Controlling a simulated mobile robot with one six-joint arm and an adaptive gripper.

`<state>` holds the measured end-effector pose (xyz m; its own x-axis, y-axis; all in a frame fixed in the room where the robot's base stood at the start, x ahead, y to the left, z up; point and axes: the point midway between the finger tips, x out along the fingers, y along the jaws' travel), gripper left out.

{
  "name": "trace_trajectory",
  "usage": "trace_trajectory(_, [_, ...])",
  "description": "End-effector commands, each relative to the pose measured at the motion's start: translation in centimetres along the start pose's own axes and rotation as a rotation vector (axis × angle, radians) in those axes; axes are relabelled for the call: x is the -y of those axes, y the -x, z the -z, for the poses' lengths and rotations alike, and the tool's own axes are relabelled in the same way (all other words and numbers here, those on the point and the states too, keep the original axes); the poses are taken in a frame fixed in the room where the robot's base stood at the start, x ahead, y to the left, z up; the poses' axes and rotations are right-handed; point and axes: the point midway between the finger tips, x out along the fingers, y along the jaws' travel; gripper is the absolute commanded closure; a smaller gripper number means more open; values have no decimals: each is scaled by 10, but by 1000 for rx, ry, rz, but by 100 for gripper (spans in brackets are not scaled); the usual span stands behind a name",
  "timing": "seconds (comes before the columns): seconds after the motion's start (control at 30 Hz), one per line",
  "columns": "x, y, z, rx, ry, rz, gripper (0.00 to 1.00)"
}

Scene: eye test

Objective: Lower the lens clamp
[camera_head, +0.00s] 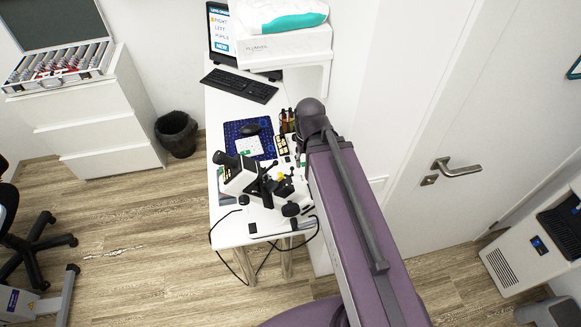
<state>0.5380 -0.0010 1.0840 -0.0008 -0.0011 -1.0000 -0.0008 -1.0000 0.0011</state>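A white and black lens instrument (238,182) stands on the narrow white table. Its black eyepiece end points up and to the left. Small dark parts and a yellow spot (280,176) sit at its middle, and a black round knob (290,209) is at its lower right. The lens clamp is too small to single out among these dark parts, so I cannot tell whether it is raised or lowered. I cannot make out my gripper in this view.
A bin (176,134) and drawers (100,128) stand left; a closed door (410,150) is right.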

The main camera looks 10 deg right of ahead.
Motion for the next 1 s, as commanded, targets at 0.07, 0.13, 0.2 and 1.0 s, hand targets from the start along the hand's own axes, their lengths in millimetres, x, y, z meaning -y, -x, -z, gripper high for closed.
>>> trace_trajectory(0.07, [0,0,0,0,0,0,46])
trace_trajectory(0.13, [0,0,0,0,0,0,46])
trace_trajectory(0.2, [0,0,0,0,0,0,46])
trace_trajectory(1.0, [6,-44,52,-41,-586,5,46])
